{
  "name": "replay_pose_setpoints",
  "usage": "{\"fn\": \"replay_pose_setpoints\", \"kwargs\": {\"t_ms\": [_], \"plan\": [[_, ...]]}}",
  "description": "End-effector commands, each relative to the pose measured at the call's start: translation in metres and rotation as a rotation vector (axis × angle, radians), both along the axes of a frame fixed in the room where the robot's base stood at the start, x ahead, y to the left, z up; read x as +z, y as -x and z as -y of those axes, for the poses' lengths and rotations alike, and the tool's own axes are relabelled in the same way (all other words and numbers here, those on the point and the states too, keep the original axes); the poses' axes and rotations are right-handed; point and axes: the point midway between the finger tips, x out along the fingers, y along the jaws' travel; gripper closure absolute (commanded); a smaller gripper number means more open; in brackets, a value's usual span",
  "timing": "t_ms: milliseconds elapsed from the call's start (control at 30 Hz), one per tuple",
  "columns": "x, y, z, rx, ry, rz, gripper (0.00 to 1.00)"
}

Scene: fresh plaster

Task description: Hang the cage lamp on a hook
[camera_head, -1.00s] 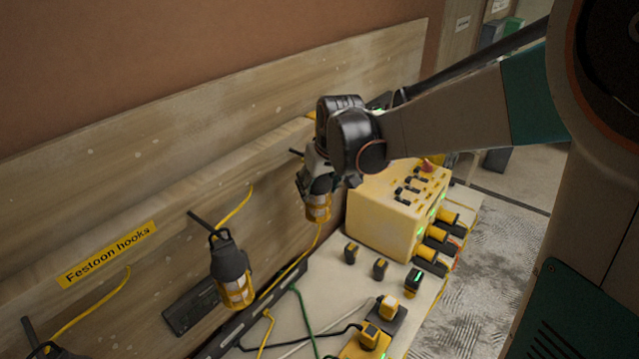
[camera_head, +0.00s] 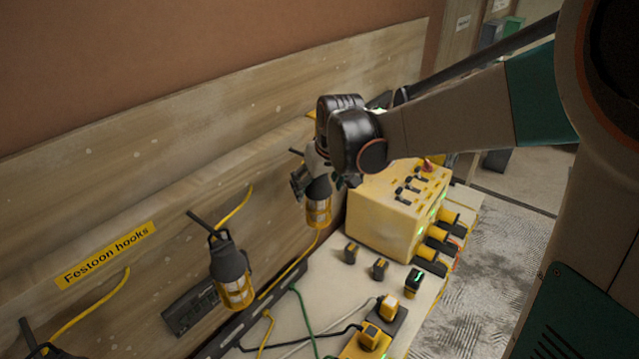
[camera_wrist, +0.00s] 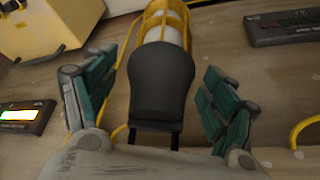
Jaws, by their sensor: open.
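The cage lamp (camera_head: 318,211), with a yellow cage and black cap, is upright near the far hook (camera_head: 297,152) on the wooden board. In the wrist view its black cap (camera_wrist: 162,82) lies between my fingers, with two dark bail legs below it. My gripper (camera_head: 324,186) is open around the cap; both green-padded fingers (camera_wrist: 160,90) stand clear of it. The lamp stays up with the fingers apart, but my gripper hides where its bail meets the hook. Another cage lamp (camera_head: 232,274) hangs on the middle hook (camera_head: 203,222).
A "Festoon hooks" label (camera_head: 106,255) is on the board. A yellow power box (camera_head: 392,212) stands on the bench close to the right of my gripper. Plugs and cables lie on the bench (camera_head: 325,268). A dark keyboard-like panel (camera_wrist: 284,25) shows in the wrist view.

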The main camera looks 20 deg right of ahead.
Motion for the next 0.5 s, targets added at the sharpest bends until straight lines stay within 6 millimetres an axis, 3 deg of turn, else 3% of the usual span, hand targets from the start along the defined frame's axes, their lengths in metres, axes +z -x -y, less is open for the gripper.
{"fn": "replay_pose_setpoints", "kwargs": {"t_ms": [67, 500], "plan": [[-0.003, 0.009, -0.003, 0.005, -0.005, -0.011, 0.22], [0.059, 0.036, 0.006, 0.002, -0.004, 0.009, 0.22]]}}
